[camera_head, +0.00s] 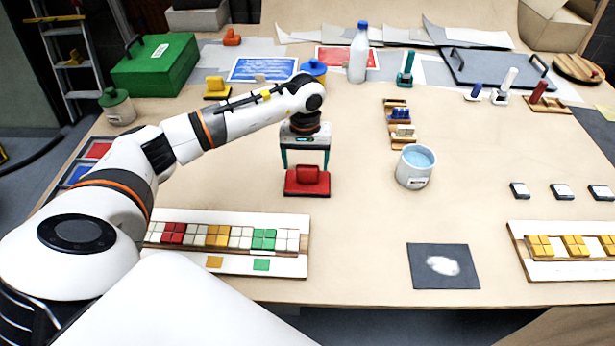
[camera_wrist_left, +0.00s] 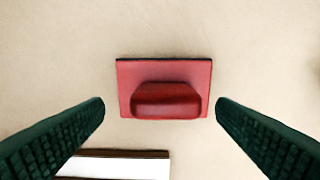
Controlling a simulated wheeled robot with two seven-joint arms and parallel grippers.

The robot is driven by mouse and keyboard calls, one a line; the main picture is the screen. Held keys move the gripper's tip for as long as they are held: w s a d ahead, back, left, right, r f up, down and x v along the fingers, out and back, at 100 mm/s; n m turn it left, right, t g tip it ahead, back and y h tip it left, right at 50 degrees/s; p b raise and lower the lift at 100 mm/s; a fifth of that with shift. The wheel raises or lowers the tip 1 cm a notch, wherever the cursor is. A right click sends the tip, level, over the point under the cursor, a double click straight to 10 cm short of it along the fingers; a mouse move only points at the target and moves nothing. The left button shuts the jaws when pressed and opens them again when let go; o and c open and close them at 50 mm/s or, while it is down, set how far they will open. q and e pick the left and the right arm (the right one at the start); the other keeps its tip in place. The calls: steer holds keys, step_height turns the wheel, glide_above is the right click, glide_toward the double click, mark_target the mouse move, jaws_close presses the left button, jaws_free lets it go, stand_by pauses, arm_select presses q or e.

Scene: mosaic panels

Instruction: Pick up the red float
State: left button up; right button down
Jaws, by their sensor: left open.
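The red float (camera_head: 307,188) lies flat on the table, handle up, in front of my left arm. In the left wrist view the red float (camera_wrist_left: 165,75) sits in the middle, its raised handle facing the camera. My left gripper (camera_head: 305,168) points down above the float with its fingers apart. In the left wrist view the left gripper (camera_wrist_left: 160,108) has one dark green finger on either side of the float, with gaps between the fingertips and its edges. It holds nothing. My right gripper does not show in either view.
A mosaic panel (camera_head: 215,264) lies just in front of the float. A white bucket of blue liquid (camera_head: 403,178) stands to the right, beside a small wooden rack (camera_head: 390,121). A dark square with white powder (camera_head: 425,278) lies front right. The table between float and bucket is clear.

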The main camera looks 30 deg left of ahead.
mark_target(308, 166)
arm_select(q)
steer(key=f, duration=0.1)
steer(key=f+p, duration=0.2)
steer(key=shift+w+d+f, duration=0.1)
steer(key=shift+d+f, duration=0.15)
steer(key=shift+f, duration=0.6)
steer(key=c, duration=1.1)
steer(key=shift+c, duration=0.3)
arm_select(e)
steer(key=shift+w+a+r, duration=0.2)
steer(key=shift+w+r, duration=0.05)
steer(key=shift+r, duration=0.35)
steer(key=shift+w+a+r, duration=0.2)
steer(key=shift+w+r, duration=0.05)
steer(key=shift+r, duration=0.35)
